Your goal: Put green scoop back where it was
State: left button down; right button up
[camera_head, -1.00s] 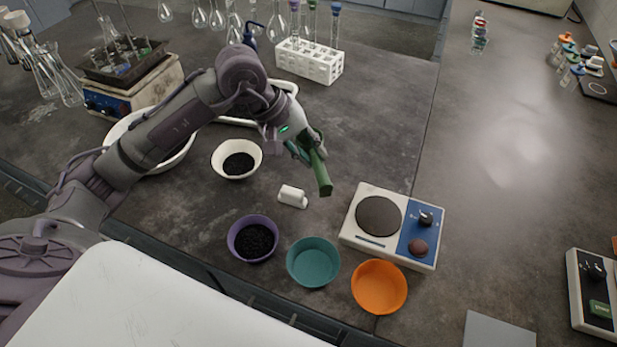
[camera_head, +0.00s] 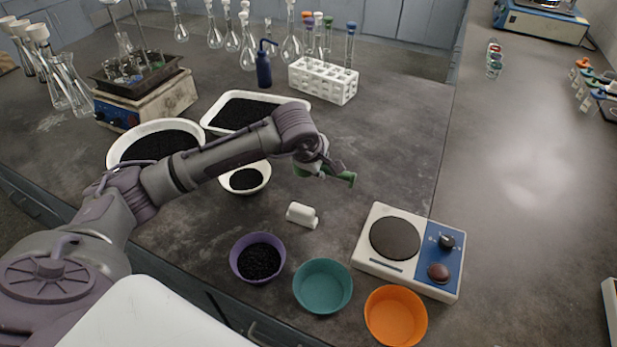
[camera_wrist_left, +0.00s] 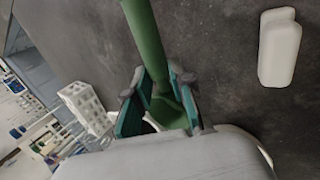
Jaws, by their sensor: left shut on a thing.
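The green scoop (camera_head: 343,175) is in my left gripper (camera_head: 325,168), above the dark bench to the right of the small white bowl. In the left wrist view the gripper's teal fingers (camera_wrist_left: 157,105) are shut around the scoop (camera_wrist_left: 145,40), whose green handle points away from the gripper. A small white block-like holder (camera_head: 302,215) lies on the bench below the gripper, apart from the scoop. It also shows in the left wrist view (camera_wrist_left: 279,48). My right gripper is not in view.
A purple bowl (camera_head: 237,270) of black grains, a teal bowl (camera_head: 322,287) and an orange bowl (camera_head: 396,316) stand at the front. A hot plate (camera_head: 377,268) is at right. A white tube rack (camera_head: 322,82) and a blue bottle (camera_head: 263,70) stand behind. The bench right of the gripper is clear.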

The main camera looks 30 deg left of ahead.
aim_at(306, 174)
pick_arm(q)
jog(key=a+f, duration=0.1)
jog(key=a, duration=0.2)
jog(key=shift+s+f, duration=0.1)
jog(key=shift+f, duration=0.3)
notch_tip(306, 174, down, 3)
jog(key=shift+f+p, duration=0.1)
jog(key=shift+p, duration=0.55)
jog(key=shift+a+f, duration=0.1)
jog(key=shift+f, duration=0.4)
jog(key=c, duration=1)
grip_release()
jog(key=shift+r, duration=0.1)
jog(key=b+v, duration=0.1)
jog(key=v, duration=1.1)
